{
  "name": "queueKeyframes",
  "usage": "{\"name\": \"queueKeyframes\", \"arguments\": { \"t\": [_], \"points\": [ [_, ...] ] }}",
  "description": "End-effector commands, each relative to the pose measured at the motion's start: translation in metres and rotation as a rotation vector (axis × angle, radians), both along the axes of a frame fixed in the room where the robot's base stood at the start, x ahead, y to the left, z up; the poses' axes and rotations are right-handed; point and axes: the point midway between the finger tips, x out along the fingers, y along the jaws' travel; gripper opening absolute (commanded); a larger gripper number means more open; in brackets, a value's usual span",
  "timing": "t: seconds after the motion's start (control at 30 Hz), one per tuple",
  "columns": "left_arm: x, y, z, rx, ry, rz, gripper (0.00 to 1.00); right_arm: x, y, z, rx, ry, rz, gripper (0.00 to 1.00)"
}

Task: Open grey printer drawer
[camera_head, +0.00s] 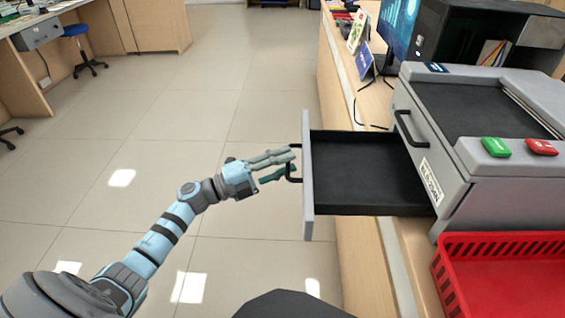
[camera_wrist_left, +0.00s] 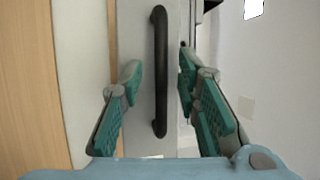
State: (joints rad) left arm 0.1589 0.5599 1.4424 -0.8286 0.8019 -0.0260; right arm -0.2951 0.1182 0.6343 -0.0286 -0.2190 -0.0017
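The grey printer (camera_head: 462,185) stands on the counter at the right of the head view. Its drawer (camera_head: 307,200) is pulled far out to the left, showing a black, empty inside. A black bar handle (camera_head: 293,172) is on the drawer's grey front. My left gripper (camera_head: 281,166) is at this handle. In the left wrist view the handle (camera_wrist_left: 160,70) stands between the fingers of my left gripper (camera_wrist_left: 160,88), which are apart with a gap on both sides. My right gripper is not in view.
A red basket (camera_head: 505,275) is in front of the printer. A monitor (camera_head: 397,25) and a black box-like cabinet (camera_head: 465,33) are behind. Open tiled floor (camera_head: 150,120) lies left of the counter.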

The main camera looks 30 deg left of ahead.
Motion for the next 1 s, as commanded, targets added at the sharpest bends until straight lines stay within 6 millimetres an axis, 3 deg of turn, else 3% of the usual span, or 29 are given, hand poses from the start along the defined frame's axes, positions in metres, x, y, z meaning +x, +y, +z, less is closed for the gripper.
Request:
{"name": "queueKeyframes", "arguments": {
  "t": [0.23,0.63,1.0],
  "points": [
    [-0.009,0.009,-0.003,0.003,0.002,0.001,0.30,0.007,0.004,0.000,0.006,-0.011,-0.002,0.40],
    [-0.081,0.072,-0.020,0.003,0.004,-0.001,0.30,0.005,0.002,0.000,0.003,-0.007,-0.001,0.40],
    [-0.089,0.079,-0.020,-0.001,-0.001,0.000,0.30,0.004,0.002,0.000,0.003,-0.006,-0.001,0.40]
  ]
}}
